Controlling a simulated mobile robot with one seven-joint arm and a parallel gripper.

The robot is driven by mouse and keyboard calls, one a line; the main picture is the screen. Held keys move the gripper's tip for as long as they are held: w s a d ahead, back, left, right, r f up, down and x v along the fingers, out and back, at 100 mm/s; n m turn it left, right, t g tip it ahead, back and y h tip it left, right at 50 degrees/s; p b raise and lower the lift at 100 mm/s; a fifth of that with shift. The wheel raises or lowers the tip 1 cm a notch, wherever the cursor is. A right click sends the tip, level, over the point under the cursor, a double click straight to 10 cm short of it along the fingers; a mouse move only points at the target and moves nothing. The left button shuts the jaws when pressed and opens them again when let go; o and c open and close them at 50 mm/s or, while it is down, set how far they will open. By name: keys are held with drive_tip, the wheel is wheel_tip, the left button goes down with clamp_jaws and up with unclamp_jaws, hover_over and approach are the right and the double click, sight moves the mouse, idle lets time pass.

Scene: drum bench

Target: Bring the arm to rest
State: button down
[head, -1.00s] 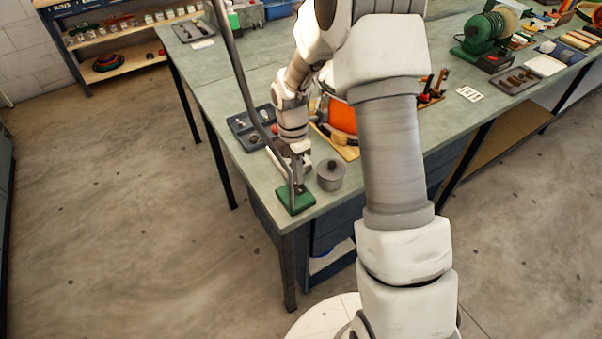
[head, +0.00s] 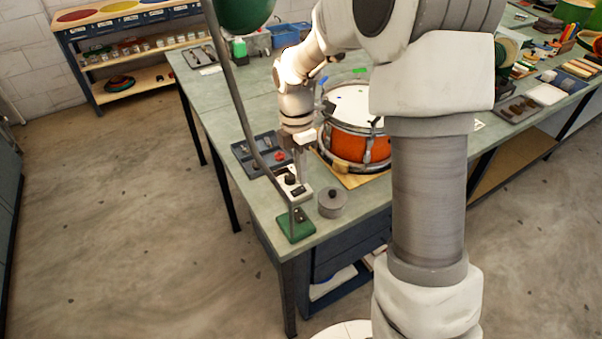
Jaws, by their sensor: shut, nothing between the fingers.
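My arm arches over the bench (head: 228,104) from the right of the head view. My gripper (head: 304,178) points down near the bench's front left corner. It is shut and empty. Its fingers are narrow and partly hard to make out against the small pale device with a dark knob (head: 299,191) just below. I cannot tell whether they touch it. An orange drum with a white head (head: 345,146) stands on a wooden board right of the gripper, partly hidden by my arm.
A lamp on a green base (head: 297,226) stands at the front corner, its stem crossing left of the gripper. A grey round tin (head: 332,204) sits beside it. A dark tray with small parts (head: 250,150) lies left of the gripper. The bench's back left is mostly clear.

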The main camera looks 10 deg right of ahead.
drive_tip(key=s+d+r+m+t, duration=0.1)
drive_tip(key=s+r+m+t, duration=0.2)
drive_tip(key=s+r+m, duration=0.5)
drive_tip(key=s+d+r+m+t, duration=0.1)
drive_tip(key=s+r+m+t, duration=0.3)
drive_tip(key=s+r+m, duration=0.5)
drive_tip(key=s+m, duration=0.4)
drive_tip(key=shift+d+m, duration=0.15)
drive_tip(key=shift+m, duration=0.15)
drive_tip(key=c, duration=1.5)
unclamp_jaws()
drive_tip(key=shift+s, duration=0.1)
drive_tip(key=shift+c, duration=0.2)
